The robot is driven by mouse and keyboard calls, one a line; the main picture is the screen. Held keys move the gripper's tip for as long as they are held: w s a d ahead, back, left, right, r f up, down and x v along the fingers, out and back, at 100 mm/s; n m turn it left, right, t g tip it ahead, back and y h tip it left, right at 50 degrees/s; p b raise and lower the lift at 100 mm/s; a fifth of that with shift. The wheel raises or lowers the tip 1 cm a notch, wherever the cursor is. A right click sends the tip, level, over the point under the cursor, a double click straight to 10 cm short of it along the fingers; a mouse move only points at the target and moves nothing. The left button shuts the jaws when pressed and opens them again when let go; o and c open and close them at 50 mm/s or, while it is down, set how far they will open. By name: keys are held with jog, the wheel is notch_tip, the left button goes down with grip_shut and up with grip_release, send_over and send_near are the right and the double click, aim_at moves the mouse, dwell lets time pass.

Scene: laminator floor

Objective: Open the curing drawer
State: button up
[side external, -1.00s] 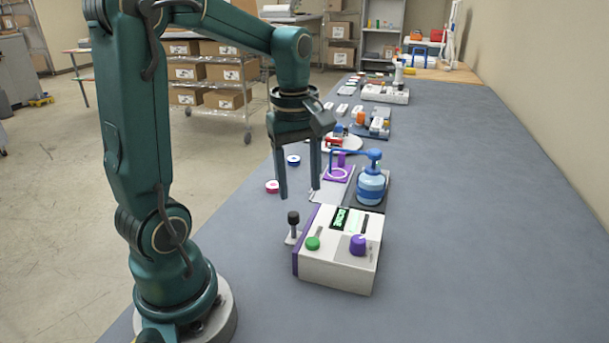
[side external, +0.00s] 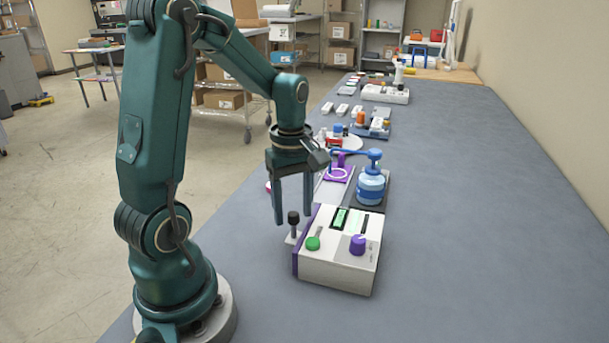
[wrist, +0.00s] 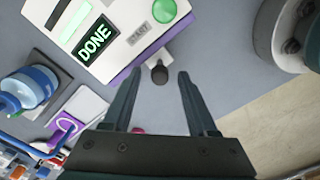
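The curing unit is a white box (side external: 337,272) with a purple side panel (side external: 296,255), a green button (side external: 313,243) and a purple dial (side external: 357,245). Its lit display (wrist: 95,42) reads DONE in the wrist view. A black knob (side external: 293,217) on a pale base stands at the box's purple side; it also shows in the wrist view (wrist: 159,75). My gripper (side external: 294,219) is open and empty, pointing down. Its fingertips appear on either side of the knob in both views; contact and exact depth cannot be told. The drawer shows no visible gap.
A blue pump bottle (side external: 371,186) on a dark tray stands just behind the box, with a purple and white piece (side external: 338,174) beside it. Several other stations line the table farther back. The table (side external: 470,240) right of the box is clear.

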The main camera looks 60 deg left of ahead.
grip_shut()
dwell(1.3)
